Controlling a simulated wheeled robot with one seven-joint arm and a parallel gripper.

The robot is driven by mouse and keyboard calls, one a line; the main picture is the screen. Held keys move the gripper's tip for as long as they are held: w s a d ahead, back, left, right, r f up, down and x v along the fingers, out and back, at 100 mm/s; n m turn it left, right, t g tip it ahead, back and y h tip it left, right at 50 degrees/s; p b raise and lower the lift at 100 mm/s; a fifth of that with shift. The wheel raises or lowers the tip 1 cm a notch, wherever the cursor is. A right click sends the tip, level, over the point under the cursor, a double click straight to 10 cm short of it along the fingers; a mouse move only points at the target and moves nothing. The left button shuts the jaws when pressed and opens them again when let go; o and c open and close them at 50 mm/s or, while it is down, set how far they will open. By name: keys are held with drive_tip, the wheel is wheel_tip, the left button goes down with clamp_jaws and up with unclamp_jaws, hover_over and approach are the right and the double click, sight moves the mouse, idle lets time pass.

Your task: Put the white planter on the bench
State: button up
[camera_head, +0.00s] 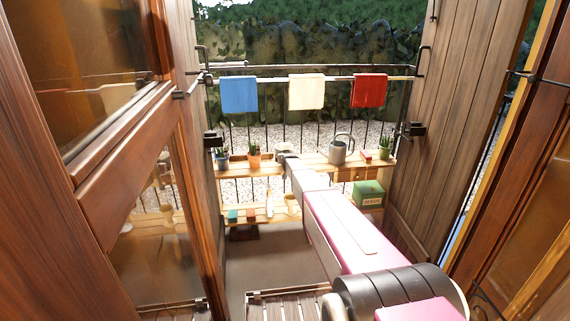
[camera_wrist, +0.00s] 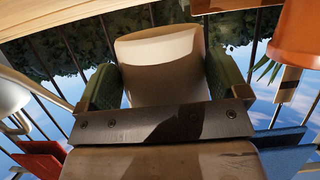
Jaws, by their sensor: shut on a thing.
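My gripper (camera_head: 284,153) reaches out to the back of the balcony, at the upper shelf of a wooden two-tier bench (camera_head: 315,165). In the wrist view my gripper (camera_wrist: 160,88) has its green-padded fingers on both sides of the white planter (camera_wrist: 158,50), shut on it. The bench's wooden edge (camera_wrist: 40,92) shows at the top of the wrist view. I cannot tell whether the planter touches the bench. In the head view my gripper and arm hide the planter.
A green box (camera_head: 369,193) and bottle (camera_head: 270,204) are below. A railing runs behind; wooden panels flank the opening.

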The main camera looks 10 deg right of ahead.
drive_tip(key=shift+f, duration=1.55)
drive_tip(key=shift+f, duration=0.25)
drive_tip(key=o, duration=0.6)
drive_tip(key=shift+r, duration=0.1)
drive_tip(key=shift+s+r, duration=0.15)
drive_tip(key=shift+r, duration=0.05)
drive_tip(key=v, duration=1.2)
drive_tip(key=s+f+g, duration=0.1)
drive_tip(key=s+g, duration=0.3)
drive_tip(key=s, duration=1.1)
drive_tip(key=s+f+g, duration=0.1)
drive_tip(key=s+g, duration=0.4)
drive_tip(key=s, duration=1)
drive_tip(key=s+f+g, duration=0.1)
drive_tip(key=s+g, duration=0.3)
drive_tip(key=s, duration=1.1)
drive_tip(key=shift+d+f+g, duration=0.2)
drive_tip(key=shift+d+g, duration=0.05)
drive_tip(key=shift+g, duration=0.05)
